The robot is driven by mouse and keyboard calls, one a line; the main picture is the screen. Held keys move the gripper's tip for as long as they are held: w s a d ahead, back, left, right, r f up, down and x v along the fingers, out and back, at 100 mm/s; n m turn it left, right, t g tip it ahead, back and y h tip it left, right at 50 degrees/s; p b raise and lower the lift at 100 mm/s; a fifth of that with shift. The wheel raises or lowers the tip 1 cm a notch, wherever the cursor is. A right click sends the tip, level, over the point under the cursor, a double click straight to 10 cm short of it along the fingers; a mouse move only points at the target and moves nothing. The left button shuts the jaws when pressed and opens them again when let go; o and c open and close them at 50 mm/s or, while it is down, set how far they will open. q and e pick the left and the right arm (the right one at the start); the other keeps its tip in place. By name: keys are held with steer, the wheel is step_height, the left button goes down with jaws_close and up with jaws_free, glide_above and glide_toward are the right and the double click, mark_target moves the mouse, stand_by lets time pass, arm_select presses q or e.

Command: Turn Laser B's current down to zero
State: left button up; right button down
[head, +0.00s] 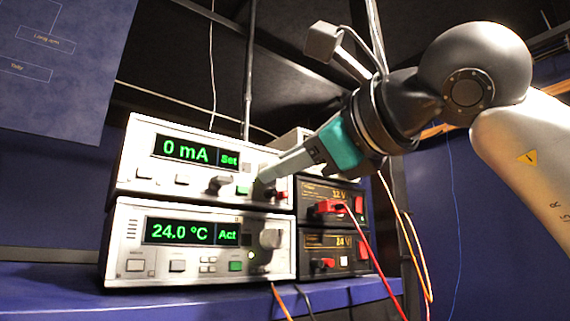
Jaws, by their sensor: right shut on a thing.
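The upper white controller (128,163) has a green display (195,152) that reads "0 mA" with "Set" beside it. My right gripper (268,180) reaches in from the right to the right part of its front panel. Its fingers are shut on the controller's knob, which they mostly hide. A smaller dark knob or key (220,185) sticks out to the left of the fingers. No label naming Laser B is readable. My left gripper is not in view.
A second white controller (120,238) below reads "24.0 °C Act" and has its own knob (269,239). Two dark power supplies (315,240) with red plugs and hanging cables stand on the right. All rest on a blue shelf (190,301). A blue panel hangs upper left.

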steer(key=shift+r+n, duration=0.1)
steer(key=shift+n, duration=0.4)
steer(key=c, duration=0.6)
jaws_free()
steer(key=shift+b+v, duration=1.85)
steer(key=shift+v, duration=5.8)
